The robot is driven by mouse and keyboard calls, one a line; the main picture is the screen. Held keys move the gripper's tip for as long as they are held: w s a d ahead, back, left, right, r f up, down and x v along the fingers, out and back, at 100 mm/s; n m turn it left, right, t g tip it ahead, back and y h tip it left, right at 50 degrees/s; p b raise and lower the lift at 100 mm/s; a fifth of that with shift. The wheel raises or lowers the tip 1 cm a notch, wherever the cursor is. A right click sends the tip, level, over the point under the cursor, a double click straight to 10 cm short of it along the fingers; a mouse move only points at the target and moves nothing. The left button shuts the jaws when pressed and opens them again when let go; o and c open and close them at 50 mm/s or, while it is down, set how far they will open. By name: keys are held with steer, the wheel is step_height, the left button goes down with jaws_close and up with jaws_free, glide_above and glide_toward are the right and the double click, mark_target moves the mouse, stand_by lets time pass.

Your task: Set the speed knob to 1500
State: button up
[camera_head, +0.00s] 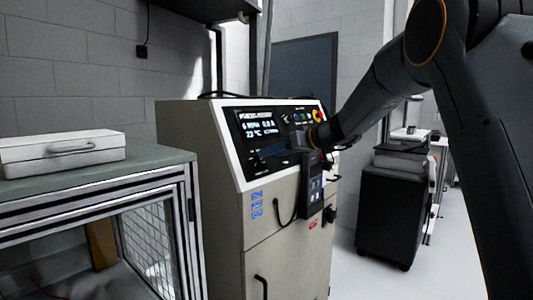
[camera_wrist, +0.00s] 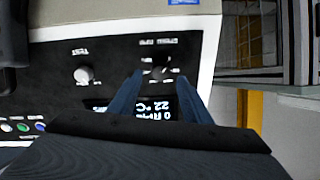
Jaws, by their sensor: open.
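The machine's black control panel (camera_head: 284,118) faces me, with a lit display (camera_head: 258,125). The display appears to read 0 RPM and 22 °C; it shows upside down in the wrist view (camera_wrist: 150,107). The dark speed knob (camera_wrist: 160,70) sits beside the display under small, blurred speed lettering. My gripper (camera_wrist: 159,77) is open, with one blue finger on each side of the speed knob. I cannot tell whether the fingers touch it. In the head view my gripper (camera_head: 266,153) is close to the panel and the knob is hidden or too small to tell.
A lighter test knob (camera_wrist: 84,74) is on the same panel, with several coloured buttons (camera_wrist: 23,127) near it. A red and yellow stop button (camera_head: 318,115) is at the panel's right. A bench (camera_head: 150,166) stands left, and a dark cabinet (camera_head: 388,215) stands right.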

steer(key=shift+p+x, duration=0.45)
steer(key=shift+x, duration=1.25)
steer(key=c, duration=1)
steer(key=shift+c, duration=0.2)
steer(key=shift+f+b, duration=0.1)
steer(key=shift+b, duration=0.35)
